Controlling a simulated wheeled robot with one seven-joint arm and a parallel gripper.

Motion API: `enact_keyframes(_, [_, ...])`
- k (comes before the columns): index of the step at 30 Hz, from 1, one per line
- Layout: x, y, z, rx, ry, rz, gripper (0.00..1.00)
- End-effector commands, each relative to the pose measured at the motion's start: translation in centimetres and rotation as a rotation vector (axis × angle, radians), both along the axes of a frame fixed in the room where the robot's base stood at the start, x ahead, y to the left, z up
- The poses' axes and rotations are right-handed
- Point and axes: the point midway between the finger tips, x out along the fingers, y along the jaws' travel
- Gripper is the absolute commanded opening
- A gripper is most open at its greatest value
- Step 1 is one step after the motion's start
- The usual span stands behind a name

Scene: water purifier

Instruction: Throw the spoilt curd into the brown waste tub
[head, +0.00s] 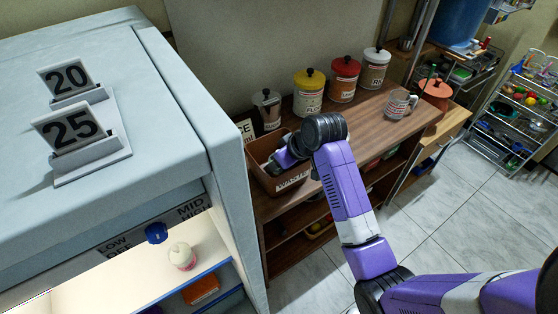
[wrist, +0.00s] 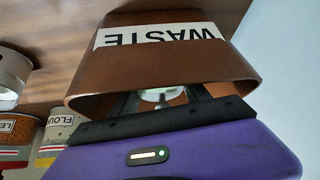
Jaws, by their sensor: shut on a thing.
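The brown waste tub (head: 268,184) stands on the wooden counter beside the fridge; its WASTE label reads upside down in the wrist view (wrist: 160,66). My gripper (head: 271,166) reaches down into the tub's mouth. In the wrist view my gripper (wrist: 158,98) has its dark fingers on either side of a small white thing (wrist: 157,95), which I take to be the curd. It is at the tub's opening, mostly hidden by the gripper and tub, so its label and lid cannot be read. In the head view it is hidden.
The pale fridge (head: 90,150) stands close on the left, with a pink-and-white pot (head: 181,257) inside. A mug (head: 399,104) stands to the right.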

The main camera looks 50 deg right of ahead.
Motion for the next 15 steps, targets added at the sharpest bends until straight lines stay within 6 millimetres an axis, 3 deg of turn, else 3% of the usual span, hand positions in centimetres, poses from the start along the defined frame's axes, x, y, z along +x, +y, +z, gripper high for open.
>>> enact_keyframes(2, [0.01, 0.0, 0.03, 0.0, 0.0, 0.0, 0.06])
enact_keyframes(3, [0.01, 0.0, 0.03, 0.0, 0.0, 0.0, 0.63])
enact_keyframes(6, [0.01, 0.01, 0.03, 0.0, 0.0, 0.0, 0.8])
enact_keyframes(15, [-0.06, 0.02, 0.03, 0.0, 0.001, 0.0, 0.8])
